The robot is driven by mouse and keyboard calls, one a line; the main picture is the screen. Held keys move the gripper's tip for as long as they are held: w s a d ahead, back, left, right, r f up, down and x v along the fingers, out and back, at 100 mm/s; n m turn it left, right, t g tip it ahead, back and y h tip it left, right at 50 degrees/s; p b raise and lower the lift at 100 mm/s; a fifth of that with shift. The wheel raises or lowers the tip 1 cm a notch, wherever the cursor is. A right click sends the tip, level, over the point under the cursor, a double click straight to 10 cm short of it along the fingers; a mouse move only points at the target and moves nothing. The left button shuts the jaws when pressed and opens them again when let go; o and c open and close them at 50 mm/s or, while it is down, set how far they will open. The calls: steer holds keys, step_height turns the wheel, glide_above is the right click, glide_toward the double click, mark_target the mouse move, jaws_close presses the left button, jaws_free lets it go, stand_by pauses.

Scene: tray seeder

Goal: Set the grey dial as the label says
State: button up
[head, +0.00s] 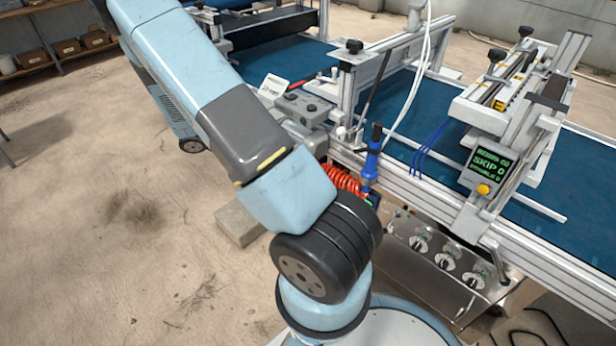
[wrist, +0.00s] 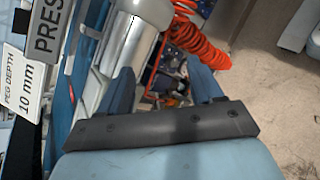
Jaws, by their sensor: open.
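A label reading "PEG DEPTH 10 mm" (wrist: 22,85) stands at the left of the wrist view, turned on its side. In the head view, several dials (head: 445,262) sit in a row on the steel panel below the conveyor, at the lower right. They are small, and I cannot tell which is the grey dial or read their settings. My gripper (wrist: 162,90) is open, its two blue fingers apart with nothing held between them. Dark, cluttered machine parts show beyond the fingers. My gripper is not visible in the head view.
A red coiled hose (wrist: 200,42) hangs close to the right finger; it is also in the head view (head: 345,181), near a blue handheld tool (head: 372,160). A display with a yellow button (head: 484,189) stands over the blue belt (head: 535,215). The floor at left is mostly open.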

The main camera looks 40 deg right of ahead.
steer(key=s+d+f+n+t+h, duration=0.1)
steer(key=d+f+n+t+h, duration=0.35)
steer(key=f, duration=0.85)
steer(key=s+d+f+n+t+h, duration=0.15)
steer(key=d+f+n, duration=0.45)
steer(key=f, duration=0.8)
steer(key=w+d, duration=0.2)
steer(key=d, duration=0.9)
steer(key=shift+w+d+n+t, duration=0.3)
steer(key=shift+w+n+t, duration=0.05)
steer(key=shift+n+t, duration=0.1)
steer(key=c, duration=1)
steer(key=shift+a, duration=0.15)
steer(key=shift+c, duration=0.3)
steer(key=shift+r, duration=0.1)
